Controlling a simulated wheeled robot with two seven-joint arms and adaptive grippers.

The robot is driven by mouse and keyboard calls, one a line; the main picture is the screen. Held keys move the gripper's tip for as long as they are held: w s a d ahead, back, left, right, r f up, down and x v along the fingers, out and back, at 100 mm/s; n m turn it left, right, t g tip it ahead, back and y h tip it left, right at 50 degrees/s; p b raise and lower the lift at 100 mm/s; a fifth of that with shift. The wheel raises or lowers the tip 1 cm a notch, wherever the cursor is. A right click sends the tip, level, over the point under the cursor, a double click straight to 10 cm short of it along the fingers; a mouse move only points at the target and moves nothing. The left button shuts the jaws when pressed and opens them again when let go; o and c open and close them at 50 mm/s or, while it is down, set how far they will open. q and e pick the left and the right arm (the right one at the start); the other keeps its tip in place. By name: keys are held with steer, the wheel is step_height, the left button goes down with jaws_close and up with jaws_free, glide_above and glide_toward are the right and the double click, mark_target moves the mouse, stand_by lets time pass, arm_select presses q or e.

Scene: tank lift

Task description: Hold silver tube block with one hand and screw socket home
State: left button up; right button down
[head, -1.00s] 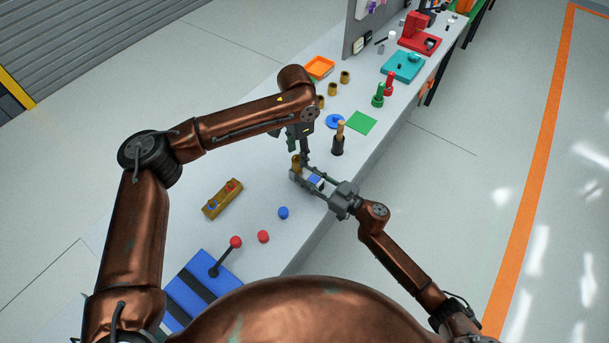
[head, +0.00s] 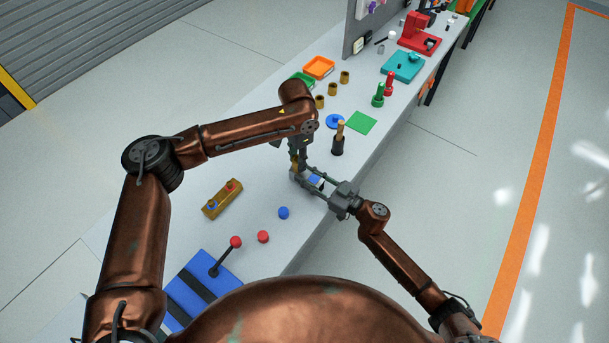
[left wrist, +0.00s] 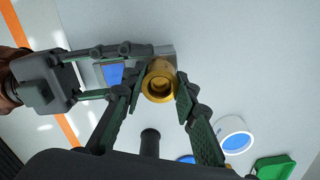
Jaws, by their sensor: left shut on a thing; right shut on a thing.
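The silver tube block (head: 297,178) lies on the bench near its front edge, with a blue patch (head: 315,181) showing beside it. The brass socket (head: 295,164) stands upright on the block; in the left wrist view the socket (left wrist: 159,80) shows its open round end. My left gripper (head: 299,166) comes down from above and is shut on the socket, a finger on each side. My right gripper (head: 313,177) reaches in from the right and is shut on the block. The fingers hide part of the block and the joint under the socket.
A black holder with a wooden peg (head: 338,143), a blue disc (head: 335,121) and several brass sockets (head: 332,88) stand beyond. Bench between is clear.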

arm_select(q)
jaws_close()
arm_select(e)
steer(key=shift+d+f, duration=0.1)
steer(key=shift+f, duration=0.35)
arm_select(q)
steer(key=o, duration=0.8)
jaws_free()
step_height(320, 180, up, 12)
steer(key=shift+s, duration=0.1)
arm_select(e)
steer(key=c, duration=1.9)
jaws_free()
steer(key=o, duration=0.3)
steer(key=shift+r, duration=0.15)
steer(key=shift+o, duration=1)
steer(key=shift+r, duration=0.15)
